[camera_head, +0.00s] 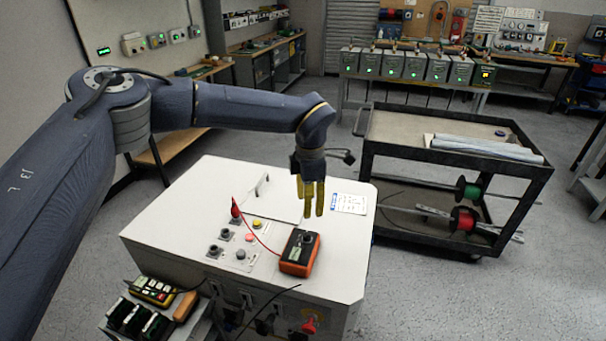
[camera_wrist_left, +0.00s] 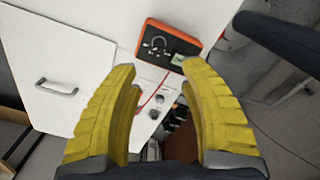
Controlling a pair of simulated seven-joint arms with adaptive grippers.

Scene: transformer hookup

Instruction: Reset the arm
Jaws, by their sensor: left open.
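My left gripper (camera_head: 313,198) has yellow fingers and hangs over the white cabinet top (camera_head: 190,200), fingers pointing down. In the left wrist view its two fingers (camera_wrist_left: 165,85) are spread apart with nothing between the tips. An orange and black meter (camera_head: 300,253) sits on the cabinet just in front of and below the gripper. The meter also shows beyond the fingertips in the left wrist view (camera_wrist_left: 168,46). A red lead (camera_head: 258,238) runs from the meter to a red plug (camera_head: 235,208) in the cabinet's socket panel. My right gripper is in neither view.
A black cart (camera_head: 370,150) with cable spools on its lower shelf stands to the right, across a floor gap. A small stand at the front left holds a yellow handheld device (camera_head: 152,290) and black items. A cabinet handle (camera_head: 261,185) rises behind the sockets.

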